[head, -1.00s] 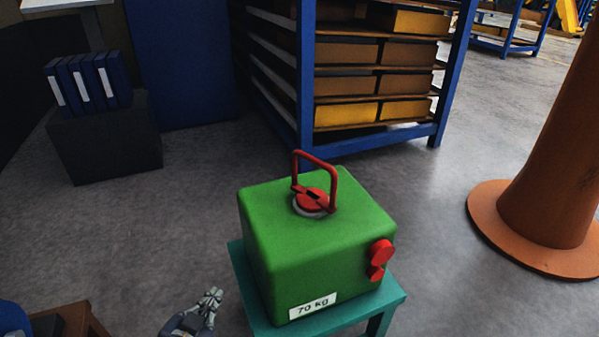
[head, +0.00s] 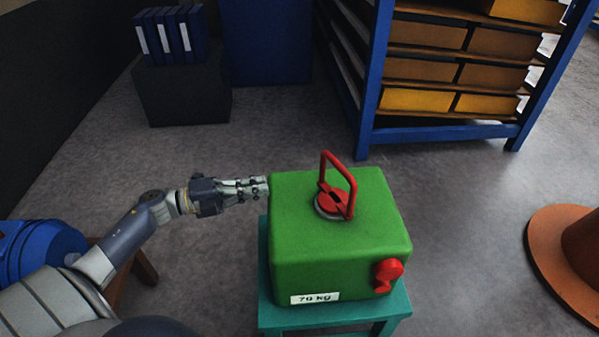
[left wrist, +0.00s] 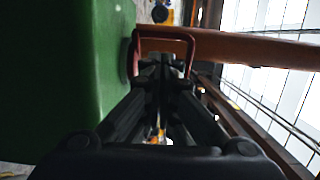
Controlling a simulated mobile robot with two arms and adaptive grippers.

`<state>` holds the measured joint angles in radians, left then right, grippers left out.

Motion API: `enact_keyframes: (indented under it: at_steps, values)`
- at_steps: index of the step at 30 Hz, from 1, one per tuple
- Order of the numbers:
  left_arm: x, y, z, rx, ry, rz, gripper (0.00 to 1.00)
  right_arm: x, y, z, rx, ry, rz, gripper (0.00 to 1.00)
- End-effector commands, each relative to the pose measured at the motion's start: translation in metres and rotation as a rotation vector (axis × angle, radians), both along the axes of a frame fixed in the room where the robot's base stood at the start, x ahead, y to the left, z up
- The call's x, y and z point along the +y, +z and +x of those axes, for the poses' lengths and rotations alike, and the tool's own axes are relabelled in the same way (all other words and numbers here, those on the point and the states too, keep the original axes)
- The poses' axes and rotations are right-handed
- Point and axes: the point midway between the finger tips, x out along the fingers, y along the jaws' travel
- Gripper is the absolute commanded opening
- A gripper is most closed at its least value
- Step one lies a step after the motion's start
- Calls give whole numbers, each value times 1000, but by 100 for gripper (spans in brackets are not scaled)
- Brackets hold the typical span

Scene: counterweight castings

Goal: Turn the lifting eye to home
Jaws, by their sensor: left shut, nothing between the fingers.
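The lifting eye (head: 348,179) is a red upright loop on a red hub with a pale ring, set on top of a green casting (head: 340,235) marked 70 kg. My left gripper (head: 267,187) is shut and empty, just left of the casting's upper left edge and apart from the eye. In the left wrist view the red loop (left wrist: 190,52) shows beyond the shut fingers, with the green casting (left wrist: 60,80) on the left. My right gripper is not in view.
The casting stands on a teal stand (head: 335,317) and has red knobs (head: 387,272) on its front right. A blue rack (head: 440,134) with boxes stands behind. An orange column base (head: 560,245) is at the right. Grey floor lies clear between them.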

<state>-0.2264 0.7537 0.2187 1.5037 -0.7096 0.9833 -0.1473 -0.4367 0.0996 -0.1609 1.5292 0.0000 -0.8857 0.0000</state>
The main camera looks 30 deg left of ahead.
Motion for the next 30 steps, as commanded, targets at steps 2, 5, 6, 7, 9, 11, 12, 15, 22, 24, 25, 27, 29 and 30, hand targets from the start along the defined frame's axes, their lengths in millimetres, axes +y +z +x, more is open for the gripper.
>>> enact_keyframes:
  at_steps: [2,5,6,7,9,11,12,15,22,24,25,27,29,30]
  values:
    - [-7,0,7,-3,-2,0,0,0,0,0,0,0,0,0]
    - [-20,1,20,-4,-2,-3,0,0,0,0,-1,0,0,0]
    - [-26,1,26,-5,-2,-3,0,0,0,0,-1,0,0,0]
    - [-30,1,30,-4,-3,-4,0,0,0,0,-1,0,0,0]
    - [-42,1,42,-5,-2,-5,0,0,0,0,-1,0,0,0]
    - [-51,2,51,-4,-1,-4,0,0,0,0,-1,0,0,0]
    - [-56,2,57,-5,-1,-5,0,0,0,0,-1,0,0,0]
    - [-70,2,72,-4,0,-4,0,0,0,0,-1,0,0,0]
    - [-90,0,92,-1,1,-5,0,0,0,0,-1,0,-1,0]
    - [-93,0,95,-1,1,-4,0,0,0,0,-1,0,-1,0]
    - [-94,0,96,-1,1,-4,0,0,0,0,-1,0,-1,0]
    - [-95,0,97,0,1,-4,0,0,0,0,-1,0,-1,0]
    - [-95,0,97,1,1,-4,0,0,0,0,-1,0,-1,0]
    - [-95,0,97,1,1,-4,0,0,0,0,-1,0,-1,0]
